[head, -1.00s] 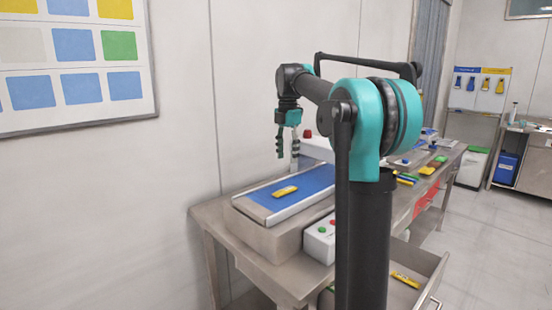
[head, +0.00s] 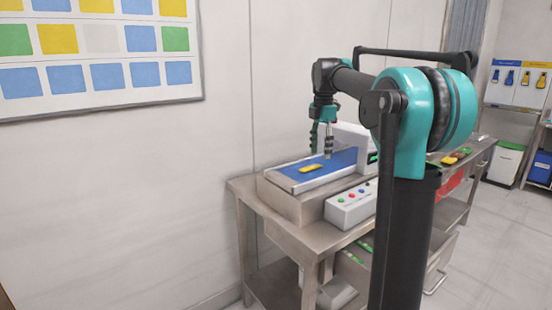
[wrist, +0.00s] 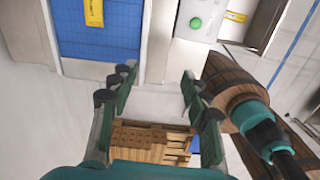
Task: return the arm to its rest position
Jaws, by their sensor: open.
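My gripper (head: 321,153) hangs from the raised arm with its fingers pointing down. In the head view it appears over the blue belt (head: 337,162). It is open and empty, with a clear gap between its fingers in the wrist view (wrist: 157,76). A yellow piece (head: 311,169) lies on the belt, apart from the fingers. The belt (wrist: 93,38) and the yellow piece (wrist: 93,13) also show at the top left of the wrist view.
A control box (head: 350,208) with coloured buttons stands in front of the belt on the steel table (head: 290,235). An open drawer (head: 440,255) juts out below. A wall board (head: 100,50) hangs at left. A brown wooden, barrel-like thing (wrist: 228,85) shows at right in the wrist view.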

